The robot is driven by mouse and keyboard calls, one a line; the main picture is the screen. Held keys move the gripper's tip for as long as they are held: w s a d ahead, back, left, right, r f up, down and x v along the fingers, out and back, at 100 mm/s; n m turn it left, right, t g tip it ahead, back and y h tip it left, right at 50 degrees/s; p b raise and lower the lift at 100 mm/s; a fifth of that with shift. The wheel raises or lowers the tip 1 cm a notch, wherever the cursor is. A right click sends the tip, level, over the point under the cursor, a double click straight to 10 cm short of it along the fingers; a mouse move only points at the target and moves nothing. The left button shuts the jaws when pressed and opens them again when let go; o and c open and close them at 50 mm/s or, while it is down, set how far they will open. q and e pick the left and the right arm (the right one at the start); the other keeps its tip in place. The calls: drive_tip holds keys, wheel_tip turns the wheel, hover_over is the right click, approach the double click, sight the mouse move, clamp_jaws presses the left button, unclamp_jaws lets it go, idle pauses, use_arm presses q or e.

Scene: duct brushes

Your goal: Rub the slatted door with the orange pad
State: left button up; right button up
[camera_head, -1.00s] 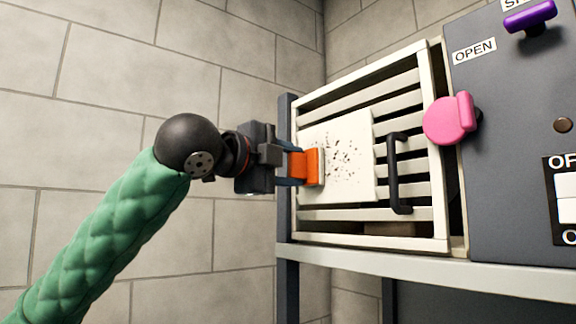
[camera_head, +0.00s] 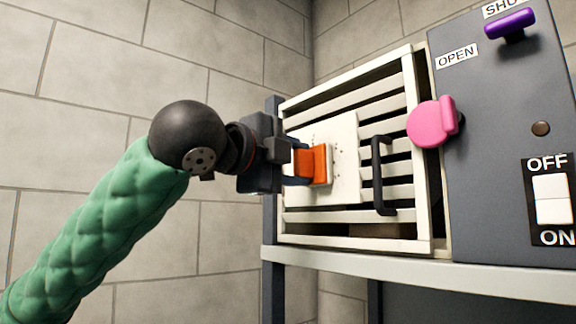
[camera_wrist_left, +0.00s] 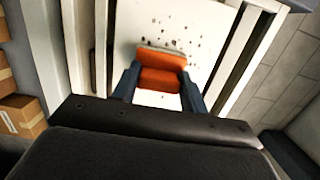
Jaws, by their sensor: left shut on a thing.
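The slatted door (camera_head: 345,223) is a cream frame with horizontal slats, a black bar handle (camera_head: 380,176) on its right side and a white plate (camera_head: 346,135) on its front. Dark specks show on the plate, mostly above the pad in the left wrist view (camera_wrist_left: 178,42). My left gripper (camera_head: 304,165) is shut on the orange pad (camera_head: 314,161), which is at the plate's face, left of the handle. The pad also shows between the fingers in the left wrist view (camera_wrist_left: 161,77). Whether it touches the plate is hard to tell. My right gripper is not in view.
A grey panel right of the door carries a pink knob (camera_head: 429,123), a purple lever (camera_head: 510,24) and an OFF/ON switch (camera_head: 552,199). A pale shelf edge (camera_head: 400,268) runs below. Cardboard boxes (camera_wrist_left: 20,115) show at left in the wrist view.

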sight(321, 163)
use_arm(q)
drive_tip(key=shift+s+d, duration=0.4)
drive_tip(key=shift+s, duration=0.1)
drive_tip(key=shift+s+d, duration=0.35)
drive_tip(key=shift+s, duration=0.1)
drive_tip(key=shift+s+d, duration=0.2)
drive_tip(key=shift+s, duration=0.05)
drive_tip(key=shift+s+d+b, duration=0.3)
drive_tip(key=shift+s+d, duration=0.2)
drive_tip(key=shift+s, duration=0.15)
drive_tip(key=shift+w+a, duration=0.55)
drive_tip(key=shift+w, duration=0.2)
drive_tip(key=shift+w+a, duration=0.55)
drive_tip(key=shift+w, duration=0.2)
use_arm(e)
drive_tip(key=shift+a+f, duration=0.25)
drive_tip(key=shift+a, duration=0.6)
